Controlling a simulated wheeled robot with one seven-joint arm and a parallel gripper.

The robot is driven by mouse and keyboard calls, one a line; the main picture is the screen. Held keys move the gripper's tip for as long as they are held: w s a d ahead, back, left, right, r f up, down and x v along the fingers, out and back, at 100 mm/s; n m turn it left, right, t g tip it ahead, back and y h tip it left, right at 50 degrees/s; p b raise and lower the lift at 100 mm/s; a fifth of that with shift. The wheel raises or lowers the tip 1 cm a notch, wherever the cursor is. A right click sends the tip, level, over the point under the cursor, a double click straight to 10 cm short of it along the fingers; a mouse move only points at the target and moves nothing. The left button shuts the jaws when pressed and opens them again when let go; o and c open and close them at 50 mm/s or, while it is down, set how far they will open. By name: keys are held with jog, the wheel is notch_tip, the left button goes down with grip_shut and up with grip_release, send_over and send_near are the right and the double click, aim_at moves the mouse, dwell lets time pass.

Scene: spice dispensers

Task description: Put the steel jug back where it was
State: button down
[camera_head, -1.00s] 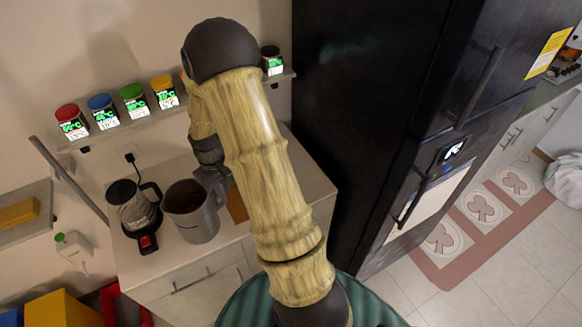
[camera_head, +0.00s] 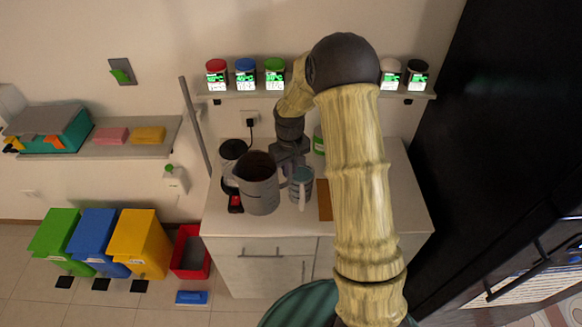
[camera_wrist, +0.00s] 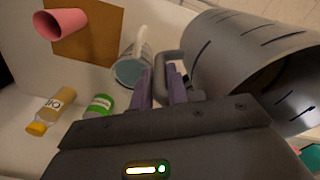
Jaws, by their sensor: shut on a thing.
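The steel jug (camera_head: 260,187) is a grey, dark-mouthed vessel at the left part of the white counter (camera_head: 385,222). It partly hides the coffee maker (camera_head: 235,150) behind it. My gripper (camera_head: 286,165) is at the jug's right side. In the wrist view, its fingers (camera_wrist: 163,88) are closed on the jug's handle (camera_wrist: 168,62), and the jug body (camera_wrist: 225,50) lies to the right. I cannot tell whether the jug's base touches the counter.
A blue-grey mug (camera_head: 301,187) stands close right of the jug, beside a brown board (camera_head: 324,200). The wrist view shows a pink cup (camera_wrist: 62,23), a yellow bottle (camera_wrist: 50,110) and a green-labelled jar (camera_wrist: 98,104). A shelf of spice dispensers (camera_head: 217,75) is above.

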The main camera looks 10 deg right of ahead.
aim_at(290, 183)
notch_tip(290, 183, down, 6)
jog(key=b, duration=0.5)
jog(key=shift+s+d+f+b, duration=0.1)
jog(key=shift+d+f+b, duration=0.05)
jog(key=shift+b, duration=0.2)
jog(key=shift+s+f+b, duration=0.1)
jog(key=shift+f+b, duration=0.25)
jog(key=shift+b, duration=0.05)
jog(key=shift+a, duration=0.2)
